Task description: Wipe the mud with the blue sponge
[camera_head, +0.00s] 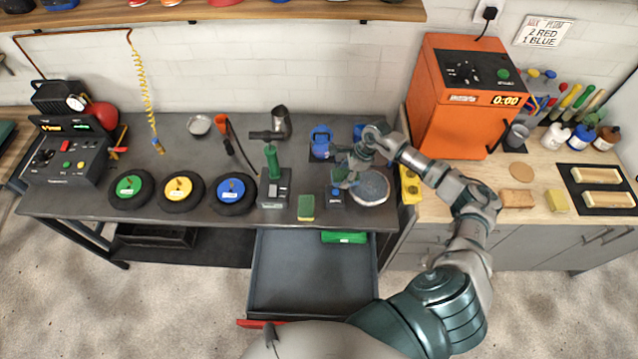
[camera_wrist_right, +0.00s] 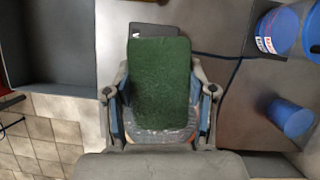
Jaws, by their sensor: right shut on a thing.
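My right gripper (camera_head: 347,178) is over the dark bench, beside a round grey disc (camera_head: 371,188). In the right wrist view the gripper (camera_wrist_right: 160,115) is shut on a sponge with a green face (camera_wrist_right: 160,75); blue shows along both fingers, but I cannot tell whether that is sponge or finger. A mottled grey and brown patch shows below the green face. A blue and dark thing (camera_head: 336,197) sits just below the gripper in the head view. A green and yellow sponge (camera_head: 306,207) lies to its left. I cannot make out mud clearly. My left gripper is out of view.
An open drawer (camera_head: 262,290) juts out from the dark bench, with a green thing (camera_head: 344,237) inside. A vise-like tool with a green handle (camera_head: 272,175) and three wheels stand to the left. Blue containers (camera_head: 320,142) stand behind the gripper. An orange machine (camera_head: 455,120) stands right.

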